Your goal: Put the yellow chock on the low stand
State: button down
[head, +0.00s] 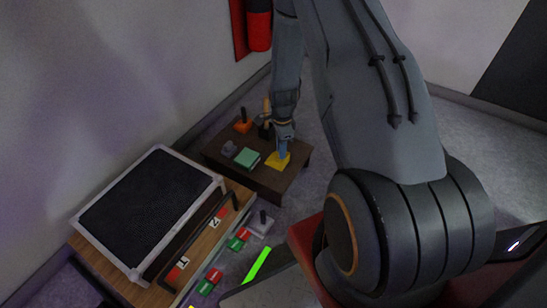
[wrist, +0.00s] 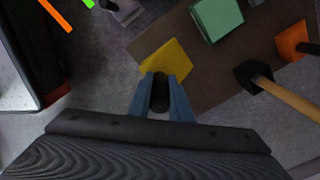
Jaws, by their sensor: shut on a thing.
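The yellow chock (head: 278,162) is at the near right part of the dark brown low stand (head: 290,180). My gripper (head: 284,148) points down at it, its blue fingers shut on the chock's dark upright handle. In the wrist view the chock (wrist: 168,60) shows as a yellow plate just beyond my fingertips (wrist: 160,88), overlapping the edge of the brown stand top (wrist: 200,85). I cannot tell whether its underside touches the stand or hangs slightly above it. The fingers hide part of the handle.
The stand also bears a green block (head: 247,158), an orange chock (head: 242,126), a small grey object (head: 229,148) and a wooden-handled mallet (wrist: 285,97). A wooden bench with a black-topped case (head: 150,205) is at the left. A grey handled piece (head: 261,224) lies nearer.

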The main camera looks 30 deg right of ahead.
aim_at(281, 162)
notch_tip(281, 162, down, 8)
jog(key=shift+r+b, duration=0.2)
jog(key=shift+b, duration=0.65)
jog(key=shift+f, duration=0.1)
jog(key=c, duration=1.6)
grip_release()
